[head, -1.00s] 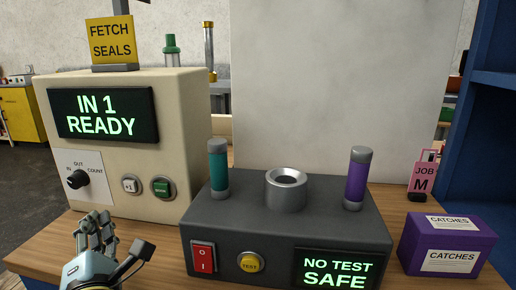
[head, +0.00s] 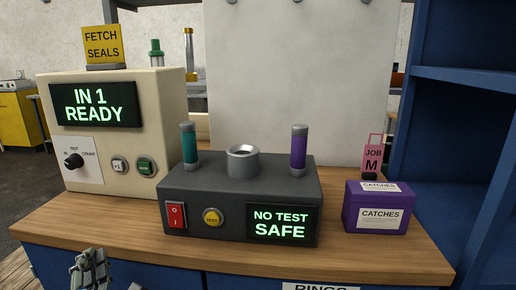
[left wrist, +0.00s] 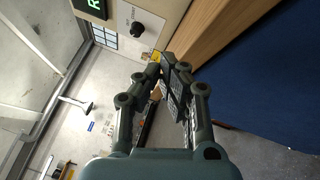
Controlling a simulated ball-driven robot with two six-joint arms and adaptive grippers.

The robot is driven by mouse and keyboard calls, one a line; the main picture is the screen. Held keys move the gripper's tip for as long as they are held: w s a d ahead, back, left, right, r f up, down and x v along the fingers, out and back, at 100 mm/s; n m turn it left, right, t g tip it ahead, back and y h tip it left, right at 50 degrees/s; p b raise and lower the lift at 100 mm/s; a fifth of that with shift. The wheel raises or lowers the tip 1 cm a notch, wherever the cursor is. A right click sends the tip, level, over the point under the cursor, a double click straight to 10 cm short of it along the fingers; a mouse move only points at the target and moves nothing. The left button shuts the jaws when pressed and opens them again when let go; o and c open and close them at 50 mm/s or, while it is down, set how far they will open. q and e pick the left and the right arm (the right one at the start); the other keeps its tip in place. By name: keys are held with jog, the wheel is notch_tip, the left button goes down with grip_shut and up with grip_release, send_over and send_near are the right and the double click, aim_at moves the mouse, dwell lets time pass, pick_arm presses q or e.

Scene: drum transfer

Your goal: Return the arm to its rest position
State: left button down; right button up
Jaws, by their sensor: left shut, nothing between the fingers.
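My left gripper (head: 90,268) shows at the bottom left of the head view, in front of the bench edge and below the bench top. In the left wrist view the left gripper (left wrist: 168,85) has its fingers together with nothing between them. It is apart from the bench and from the cream machine. My right gripper is not in view.
A wooden bench (head: 110,226) carries a cream machine (head: 165,105) reading "IN 1 READY", a dark tester (head: 240,185) reading "NO TEST SAFE", and a purple catches box (head: 378,208). A blue shelf unit (head: 440,150) stands at right. The bench front strip is clear.

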pick_arm(q)
jog(key=s+d+f+m+g+h+b, duration=0.1)
jog(key=s+f+m+g+h, duration=0.15)
jog(key=s+f+m, duration=0.65)
jog(key=s+d+f+m+g+h+b, duration=0.1)
jog(key=s+f+m+g+h, duration=0.15)
jog(key=f, duration=1.15)
jog(key=s+d+f+m+g+h+b, duration=0.1)
jog(key=s+f+m+g+h, duration=0.15)
jog(key=s+f+m, duration=0.65)
jog(key=s+a+f+m+g, duration=0.1)
jog(key=s+f+m+g, duration=0.2)
jog(key=s+f, duration=0.4)
jog(key=s+a+f+m+g, duration=0.1)
jog(key=s+f+m+g, duration=0.3)
jog(key=s, duration=1.1)
notch_tip(320, 180, down, 4)
jog(key=shift+s+a+f+g, duration=0.1)
jog(key=shift+s+a+g, duration=0.2)
jog(key=shift+g, duration=0.65)
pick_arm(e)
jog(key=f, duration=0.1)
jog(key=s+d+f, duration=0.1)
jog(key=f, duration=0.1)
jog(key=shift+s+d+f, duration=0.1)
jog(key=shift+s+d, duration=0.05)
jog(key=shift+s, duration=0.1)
pick_arm(q)
jog(key=shift+h, duration=0.25)
